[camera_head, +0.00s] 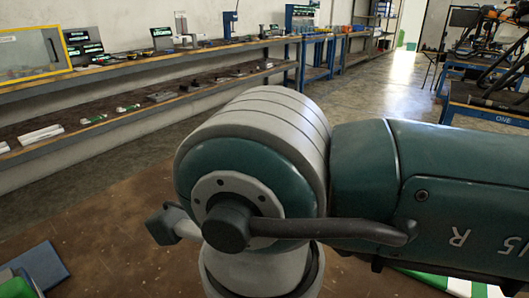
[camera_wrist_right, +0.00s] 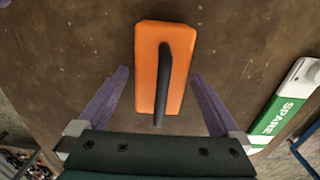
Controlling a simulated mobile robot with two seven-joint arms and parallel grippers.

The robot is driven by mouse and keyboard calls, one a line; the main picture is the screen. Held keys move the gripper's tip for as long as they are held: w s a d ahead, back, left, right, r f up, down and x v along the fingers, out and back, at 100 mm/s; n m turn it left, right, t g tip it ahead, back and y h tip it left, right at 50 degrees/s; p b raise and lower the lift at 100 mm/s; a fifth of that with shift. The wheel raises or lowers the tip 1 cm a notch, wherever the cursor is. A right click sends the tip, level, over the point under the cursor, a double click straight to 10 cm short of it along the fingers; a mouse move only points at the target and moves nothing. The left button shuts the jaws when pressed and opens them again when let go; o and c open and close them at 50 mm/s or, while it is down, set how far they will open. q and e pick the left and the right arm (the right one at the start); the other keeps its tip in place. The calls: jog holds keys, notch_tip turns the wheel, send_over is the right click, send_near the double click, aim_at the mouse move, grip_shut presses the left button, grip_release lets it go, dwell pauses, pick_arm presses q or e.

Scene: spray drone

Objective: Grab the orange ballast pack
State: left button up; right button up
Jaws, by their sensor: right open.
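The orange ballast pack (camera_wrist_right: 147,72) lies on a brown surface in the right wrist view, at the upper middle. It is a flat orange block with a dark bar-like handle (camera_wrist_right: 161,85) along its length. My right gripper (camera_wrist_right: 160,75) is open, with one purple finger to each side of the pack's lower part and visible gaps on both sides. I cannot tell how far above the pack the fingers are. In the head view my own right arm covers the middle, and the pack does not show. My left gripper is not in view.
A white and green case marked SPARE (camera_wrist_right: 285,110) lies to the right of the pack. The brown tabletop (camera_head: 110,235) shows in the head view, with a dark blue item (camera_head: 42,268) at its lower left. Long shelves (camera_head: 130,107) line the back left.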

jog(key=shift+f, duration=0.35)
grip_shut()
dwell(0.6)
jog(key=shift+r, duration=0.1)
